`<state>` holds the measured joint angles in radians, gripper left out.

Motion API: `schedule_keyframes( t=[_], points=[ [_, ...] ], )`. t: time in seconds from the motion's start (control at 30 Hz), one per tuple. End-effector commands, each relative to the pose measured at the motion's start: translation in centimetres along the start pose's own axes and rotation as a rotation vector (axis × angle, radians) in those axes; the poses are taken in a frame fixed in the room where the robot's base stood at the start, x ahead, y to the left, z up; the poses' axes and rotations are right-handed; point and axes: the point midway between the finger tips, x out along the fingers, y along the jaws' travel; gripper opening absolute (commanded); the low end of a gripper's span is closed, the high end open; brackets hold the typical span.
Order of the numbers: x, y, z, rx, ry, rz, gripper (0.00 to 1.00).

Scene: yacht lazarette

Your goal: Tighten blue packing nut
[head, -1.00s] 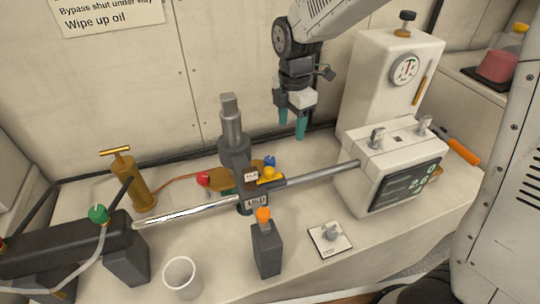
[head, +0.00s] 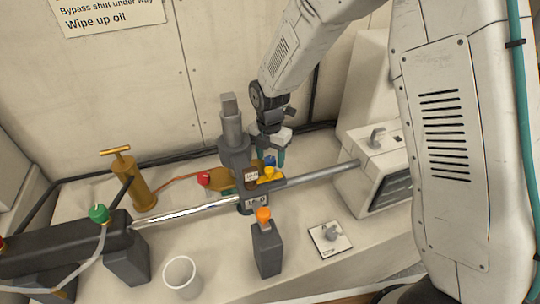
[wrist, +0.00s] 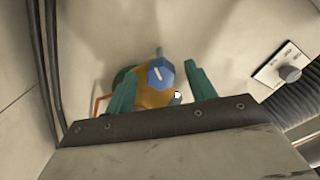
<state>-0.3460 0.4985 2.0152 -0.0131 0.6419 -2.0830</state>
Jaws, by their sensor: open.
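The blue packing nut (head: 270,160) sits on the brass valve body behind the grey rod, partly hidden by my gripper in the head view. In the wrist view the blue nut (wrist: 161,73) is a hexagon with a white mark on its face, on an orange-brown body. My gripper (head: 274,153) is open, its teal fingers pointing down at the nut. In the wrist view one finger shows on each side of the nut, with gaps between. I cannot tell whether the fingertips are above it or level with it.
A red knob (head: 204,179) and a yellow knob (head: 269,174) are close by on the valve assembly. The grey rod (head: 320,174) runs in front. A grey upright cylinder (head: 231,130) stands left of my gripper.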

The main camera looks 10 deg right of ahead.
Motion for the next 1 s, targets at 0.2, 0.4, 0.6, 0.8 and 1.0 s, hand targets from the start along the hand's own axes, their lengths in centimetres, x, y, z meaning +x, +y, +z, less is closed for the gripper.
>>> schedule_keyframes(
  t=[0.2, 0.4, 0.6, 0.8, 1.0],
  points=[
    [0.13, -0.01, 0.01, 0.001, 0.000, 0.000, 0.55],
    [0.11, -0.01, 0.00, 0.001, 0.000, 0.000, 0.10],
    [0.09, -0.01, 0.00, 0.005, 0.000, 0.000, 0.10],
    [0.08, -0.01, 0.00, 0.051, 0.001, 0.000, 0.10],
    [0.07, -0.03, 0.01, 0.169, 0.002, 0.000, 0.10]
  ],
)
